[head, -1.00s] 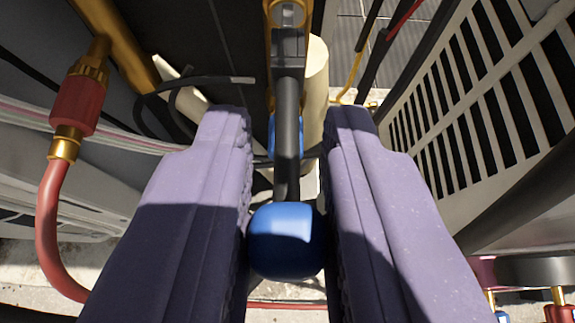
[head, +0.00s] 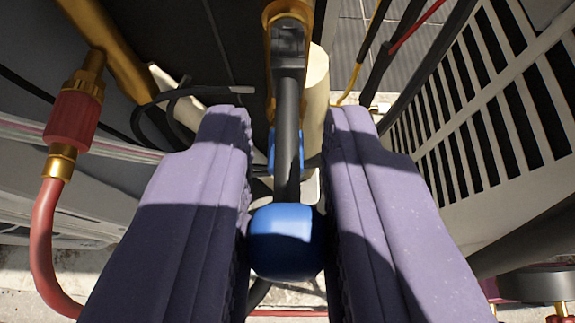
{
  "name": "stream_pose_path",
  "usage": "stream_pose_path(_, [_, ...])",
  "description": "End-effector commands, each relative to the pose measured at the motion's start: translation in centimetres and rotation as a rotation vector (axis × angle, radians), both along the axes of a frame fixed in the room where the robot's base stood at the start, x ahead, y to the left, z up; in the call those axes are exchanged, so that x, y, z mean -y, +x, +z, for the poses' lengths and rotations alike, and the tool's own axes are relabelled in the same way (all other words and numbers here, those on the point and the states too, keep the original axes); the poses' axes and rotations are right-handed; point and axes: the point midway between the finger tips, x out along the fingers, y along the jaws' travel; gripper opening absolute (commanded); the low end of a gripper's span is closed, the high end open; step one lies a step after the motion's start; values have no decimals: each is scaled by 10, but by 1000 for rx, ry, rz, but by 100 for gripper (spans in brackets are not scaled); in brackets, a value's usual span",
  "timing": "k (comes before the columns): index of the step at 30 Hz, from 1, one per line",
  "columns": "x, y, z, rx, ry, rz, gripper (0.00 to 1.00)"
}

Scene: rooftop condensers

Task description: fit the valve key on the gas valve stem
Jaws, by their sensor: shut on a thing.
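My gripper (head: 287,185) fills the lower middle of the head view, with two purple fingers shut on the valve key. The valve key has a rounded blue handle end (head: 284,242) between the fingers and a dark shaft (head: 288,130) pointing away from me. The key's dark head (head: 289,45) is in front of a brass valve body (head: 270,85) at the top middle. The gas valve stem is hidden behind the key's head, and I cannot tell whether the two touch.
A red hose with a red and brass fitting (head: 74,118) joins a copper-coloured pipe (head: 105,45) at left. A slatted condenser grille (head: 480,110) stands close at right. A cream cylinder (head: 316,90) and a blue part (head: 272,150) sit behind the key. Black cables (head: 190,95) run at left.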

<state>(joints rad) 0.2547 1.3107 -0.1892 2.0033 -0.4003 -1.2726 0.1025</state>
Motion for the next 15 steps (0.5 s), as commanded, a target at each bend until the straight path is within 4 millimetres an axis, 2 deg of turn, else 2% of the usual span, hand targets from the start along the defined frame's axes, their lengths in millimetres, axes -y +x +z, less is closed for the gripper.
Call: stream_pose_path(15, [0, 7, 0, 1, 0, 0, 0])
